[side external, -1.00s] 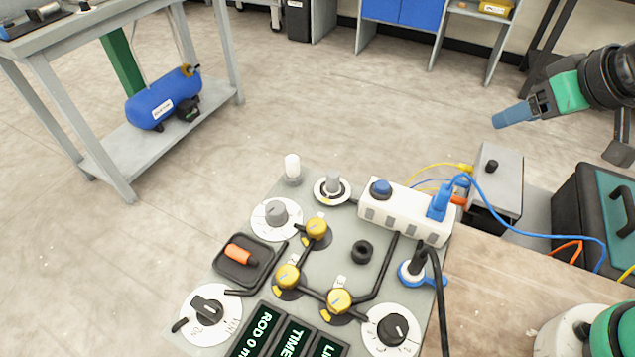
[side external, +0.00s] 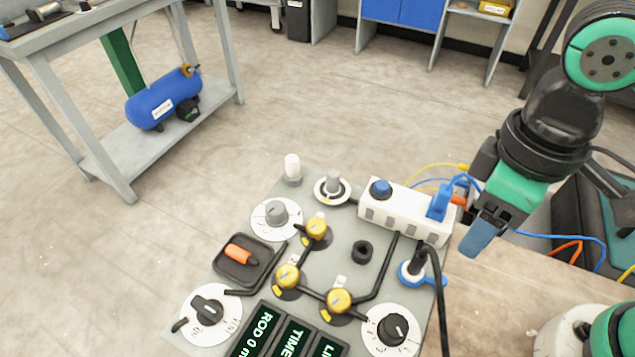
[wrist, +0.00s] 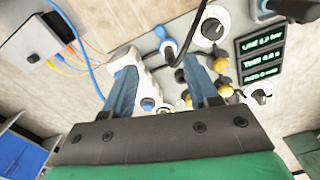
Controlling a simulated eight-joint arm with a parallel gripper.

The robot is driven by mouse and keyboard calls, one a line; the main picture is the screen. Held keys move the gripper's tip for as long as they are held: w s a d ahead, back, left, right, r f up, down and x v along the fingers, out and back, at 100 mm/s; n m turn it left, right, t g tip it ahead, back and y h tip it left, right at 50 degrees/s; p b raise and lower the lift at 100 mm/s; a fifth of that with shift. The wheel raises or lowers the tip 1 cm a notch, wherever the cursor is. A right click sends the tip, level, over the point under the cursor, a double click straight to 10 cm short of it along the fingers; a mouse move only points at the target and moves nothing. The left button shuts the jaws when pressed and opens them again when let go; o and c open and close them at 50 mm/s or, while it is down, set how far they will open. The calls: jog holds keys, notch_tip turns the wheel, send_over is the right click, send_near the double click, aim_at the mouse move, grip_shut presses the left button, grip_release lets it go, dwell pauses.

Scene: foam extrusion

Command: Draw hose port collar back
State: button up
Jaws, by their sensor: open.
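The hose port (side external: 416,262) is at the right edge of the grey panel, with a black hose (side external: 438,300) running from its top. A blue collar (side external: 402,273) rings its base on a white disc. In the wrist view the port's blue collar (wrist: 168,47) lies just beyond and between my fingertips. My gripper (side external: 474,245) has blue fingers and hangs pointing down, to the right of the port and apart from it. In the wrist view my gripper (wrist: 159,64) is open with nothing between its fingers.
A white power strip (side external: 403,212) with a blue plug stands behind the port. Yellow valves (side external: 338,300), a black dial (side external: 392,328) and an orange-handled tool in a tray (side external: 220,272) are on the panel. A grey box (wrist: 32,40) with blue and yellow cables is nearby. Bare wooden tabletop (side external: 500,310) lies right.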

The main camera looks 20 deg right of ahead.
aim_at(441, 279)
jog(key=shift+f, duration=6.15)
grip_shut()
